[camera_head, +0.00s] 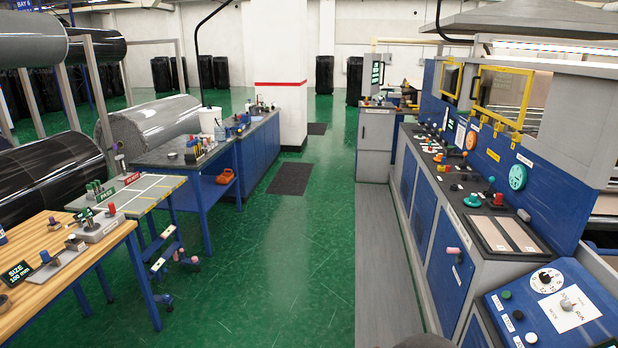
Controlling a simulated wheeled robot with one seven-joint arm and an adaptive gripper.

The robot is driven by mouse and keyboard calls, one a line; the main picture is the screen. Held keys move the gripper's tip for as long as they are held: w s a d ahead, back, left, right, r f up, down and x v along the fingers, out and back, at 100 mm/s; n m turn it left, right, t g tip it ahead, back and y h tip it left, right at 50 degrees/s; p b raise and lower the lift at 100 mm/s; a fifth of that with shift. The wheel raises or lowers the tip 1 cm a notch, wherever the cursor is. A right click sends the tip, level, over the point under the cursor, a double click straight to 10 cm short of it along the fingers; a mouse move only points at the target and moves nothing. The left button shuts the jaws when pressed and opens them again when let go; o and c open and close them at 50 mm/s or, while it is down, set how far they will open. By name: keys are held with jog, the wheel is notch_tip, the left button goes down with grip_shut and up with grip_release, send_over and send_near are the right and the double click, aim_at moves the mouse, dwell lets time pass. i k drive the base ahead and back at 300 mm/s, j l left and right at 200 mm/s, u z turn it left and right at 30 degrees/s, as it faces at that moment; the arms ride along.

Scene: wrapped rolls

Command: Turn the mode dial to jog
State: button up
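A blue control panel (545,312) with a light grey frame is at the lower right, close to the camera. On it is a white square plate (583,311) with dark lettering that seems to include JOG and RUN. A small pale knob (566,304) sits on this plate; it looks like the mode dial. Its pointer is too small to read. Above it is a round white scale with a black knob (545,277). My gripper is not in view. A dark shape at the bottom edge may be part of me.
Left of the dials are a green button (506,295), a black button (518,314) and a white button (531,337). A long blue and grey console (432,225) runs behind the panel. A wooden bench (60,262) stands at left. The green floor (290,270) between is clear.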

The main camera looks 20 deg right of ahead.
aim_at(566, 304)
jog(key=i+l+z, duration=0.2)
jog(key=i+z, duration=0.25)
jog(key=i+l+z, duration=0.1)
jog(key=i+z, duration=0.15)
jog(key=z, duration=0.15)
jog(key=i+j+z, duration=0.1)
jog(key=i+z, duration=0.35)
jog(key=i+j+z, duration=0.15)
jog(key=i+z, duration=0.15)
jog(key=z, duration=0.15)
jog(key=i+l+z, duration=0.3)
jog(key=i+z, duration=0.25)
jog(key=i, duration=0.2)
